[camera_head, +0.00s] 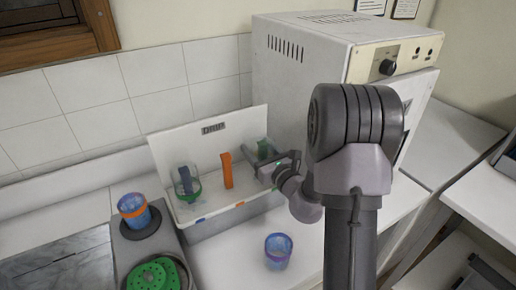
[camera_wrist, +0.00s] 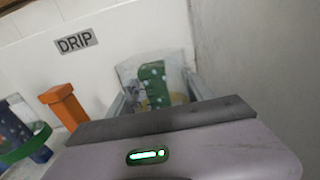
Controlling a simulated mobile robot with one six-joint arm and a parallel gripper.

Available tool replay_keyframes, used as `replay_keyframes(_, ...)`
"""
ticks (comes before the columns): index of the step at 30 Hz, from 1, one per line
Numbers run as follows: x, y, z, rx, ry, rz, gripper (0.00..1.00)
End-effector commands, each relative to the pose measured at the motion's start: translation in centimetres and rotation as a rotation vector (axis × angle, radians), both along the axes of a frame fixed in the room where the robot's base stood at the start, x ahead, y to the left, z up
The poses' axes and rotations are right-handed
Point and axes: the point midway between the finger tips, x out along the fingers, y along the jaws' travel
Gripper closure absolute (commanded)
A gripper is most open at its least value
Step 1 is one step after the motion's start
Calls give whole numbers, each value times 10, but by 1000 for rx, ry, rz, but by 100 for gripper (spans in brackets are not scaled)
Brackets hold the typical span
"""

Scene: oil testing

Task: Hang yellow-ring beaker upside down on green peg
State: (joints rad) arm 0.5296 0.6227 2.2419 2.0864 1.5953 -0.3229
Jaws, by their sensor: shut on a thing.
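The yellow-ring beaker (camera_wrist: 180,72) is clear glass between my fingers; a small yellow patch shows low on it, and most of the ring is hidden. My gripper (camera_head: 264,157) is shut on it at the right end of the white drip rack (camera_head: 217,128). The green peg (camera_wrist: 153,84) shows through the glass in the wrist view, so the beaker is around or in front of it; I cannot tell whether it rests on the peg. In the head view, the green peg (camera_head: 263,148) is partly hidden by my gripper.
A green-ring beaker (camera_head: 187,190) hangs on the blue peg at left. The orange peg (camera_head: 227,170) is bare. An orange-ring beaker (camera_head: 134,208) stands at left, and a blue-purple beaker (camera_head: 278,252) on the counter. A white oven (camera_head: 310,75) stands close right of the rack.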

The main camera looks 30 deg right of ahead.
Motion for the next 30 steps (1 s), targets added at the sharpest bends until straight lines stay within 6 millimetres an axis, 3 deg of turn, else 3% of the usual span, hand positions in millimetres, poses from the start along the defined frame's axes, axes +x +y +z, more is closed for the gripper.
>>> replay_keyframes(14, 0, 0, -8, 0, 0, 0, 80)
replay_keyframes(15, 0, 0, -8, 0, 0, 0, 38)
replay_keyframes(18, 0, 0, -7, 0, 0, 0, 18)
replay_keyframes(19, 0, 0, -7, 0, 0, 0, 14)
replay_keyframes(30, -8, -1, -7, 1, 1, -1, 14)
